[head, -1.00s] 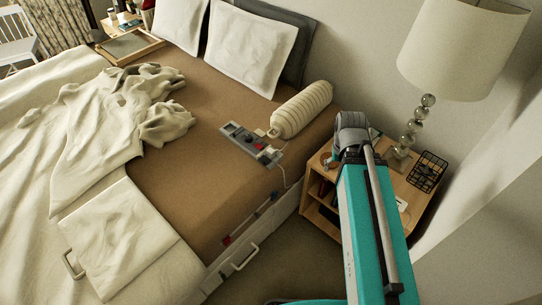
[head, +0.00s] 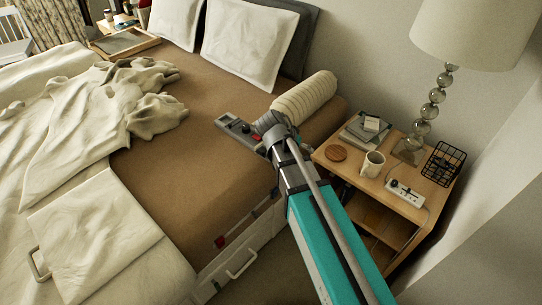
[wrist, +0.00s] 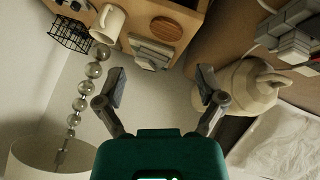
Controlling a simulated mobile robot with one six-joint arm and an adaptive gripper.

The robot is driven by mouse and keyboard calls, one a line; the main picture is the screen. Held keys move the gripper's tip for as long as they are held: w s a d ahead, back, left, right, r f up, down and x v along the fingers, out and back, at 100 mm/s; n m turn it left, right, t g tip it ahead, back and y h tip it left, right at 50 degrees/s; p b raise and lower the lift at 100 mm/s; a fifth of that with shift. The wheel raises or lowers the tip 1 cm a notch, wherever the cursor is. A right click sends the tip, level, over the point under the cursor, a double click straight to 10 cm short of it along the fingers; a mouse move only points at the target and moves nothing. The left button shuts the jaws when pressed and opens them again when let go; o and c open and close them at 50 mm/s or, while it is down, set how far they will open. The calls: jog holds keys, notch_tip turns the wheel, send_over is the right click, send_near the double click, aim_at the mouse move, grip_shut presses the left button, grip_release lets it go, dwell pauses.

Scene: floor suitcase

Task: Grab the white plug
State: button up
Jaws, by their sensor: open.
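My gripper (wrist: 162,86) is open and empty in the wrist view, its two fingers spread wide with nothing between their tips. In the head view my arm reaches over the bed's right edge and its end hides the gripper's fingers. A grey tray-like block (head: 228,123) lies on the brown bed, partly hidden behind my arm. It also shows at the upper right of the wrist view (wrist: 297,22), with white pieces beside it. I cannot tell whether one is the white plug. A white power strip (head: 404,192) lies on the nightstand.
The wooden nightstand (head: 390,215) carries a mug (head: 372,164), a round coaster (head: 336,153), stacked books (head: 362,132), a wire basket (head: 443,164) and a tall lamp (head: 428,113). A ribbed bolster (head: 306,95) lies close to my arm. The middle of the bed is clear.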

jog(key=w+a+f+m+t+h+b, duration=0.1)
jog(key=w+a+f+t+b, duration=0.1)
jog(key=a+b, duration=0.4)
jog(key=w+a+f+m+t+h+b, duration=0.1)
jog(key=a+f+t+b, duration=0.3)
jog(key=a, duration=0.9)
jog(key=shift+w+m+t+b, duration=0.45)
jog(key=shift+w+b, duration=0.45)
jog(key=shift+b, duration=0.25)
jog(key=shift+f, duration=0.1)
jog(key=shift+b+x, duration=1.65)
jog(key=shift+x, duration=2.6)
jog(key=shift+d+f, duration=0.1)
jog(key=shift+b+x, duration=1.1)
jog(key=shift+x, duration=1.4)
jog(key=shift+s, duration=0.1)
